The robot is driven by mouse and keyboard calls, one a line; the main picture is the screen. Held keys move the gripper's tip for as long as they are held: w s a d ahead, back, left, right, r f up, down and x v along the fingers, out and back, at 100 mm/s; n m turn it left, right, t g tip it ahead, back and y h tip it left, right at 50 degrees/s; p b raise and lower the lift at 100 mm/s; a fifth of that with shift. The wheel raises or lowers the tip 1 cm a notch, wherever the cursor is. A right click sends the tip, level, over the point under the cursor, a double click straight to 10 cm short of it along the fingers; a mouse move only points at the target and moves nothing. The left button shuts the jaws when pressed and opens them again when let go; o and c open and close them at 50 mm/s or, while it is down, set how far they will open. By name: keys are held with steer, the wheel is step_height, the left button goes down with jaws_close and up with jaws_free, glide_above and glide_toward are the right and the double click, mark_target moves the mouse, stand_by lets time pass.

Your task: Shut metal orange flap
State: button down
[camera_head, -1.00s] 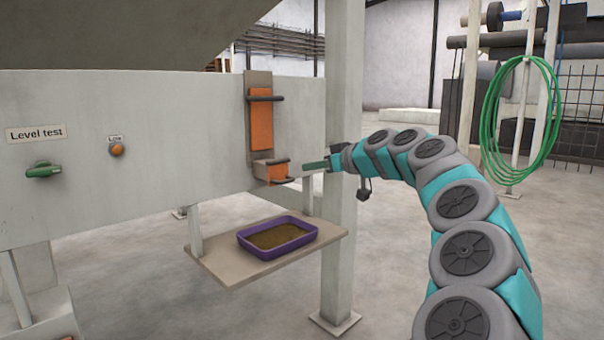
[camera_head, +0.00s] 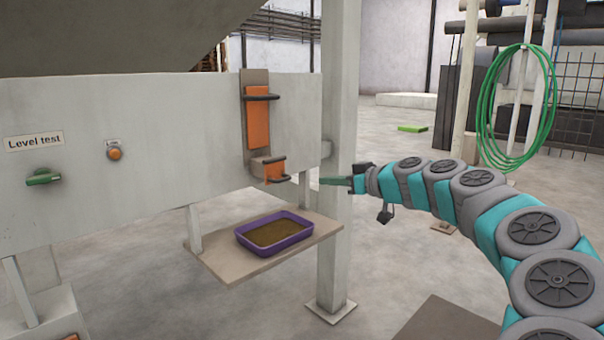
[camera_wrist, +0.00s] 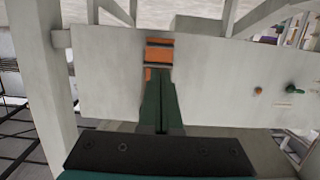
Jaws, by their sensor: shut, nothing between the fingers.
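A tall orange metal panel (camera_head: 257,117) with a dark bar across its top is mounted upright on the grey machine wall. Below it, a smaller orange piece (camera_head: 274,171) with a dark bar sits at a brownish box that juts from the wall. I cannot tell for sure which one is the flap. My gripper (camera_head: 322,181) is shut and empty, to the right of the small orange piece with a gap between. In the wrist view the shut green fingers (camera_wrist: 159,76) point toward the orange panel (camera_wrist: 159,53) and partly hide what lies below it.
A purple tray (camera_head: 301,234) of brown material stands on a shelf (camera_head: 228,268) below. A white post (camera_head: 341,150) rises close behind my gripper. A green handle (camera_head: 43,177) and an orange knob (camera_head: 115,154) are on the wall at left. Open floor lies beyond.

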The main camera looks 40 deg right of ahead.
mark_target(285, 180)
steer(key=p+x, duration=0.2)
steer(key=x, duration=1.1)
steer(key=shift+w+a+f, duration=0.15)
steer(key=shift+w+f, duration=0.05)
steer(key=shift+w, duration=0.2)
steer(key=b, duration=0.2)
steer(key=f+b, duration=0.1)
steer(key=b, duration=0.1)
steer(key=shift+w+a+t, duration=0.1)
steer(key=shift+w+t, duration=0.2)
steer(key=shift+r, duration=0.35)
steer(key=shift+b, duration=0.35)
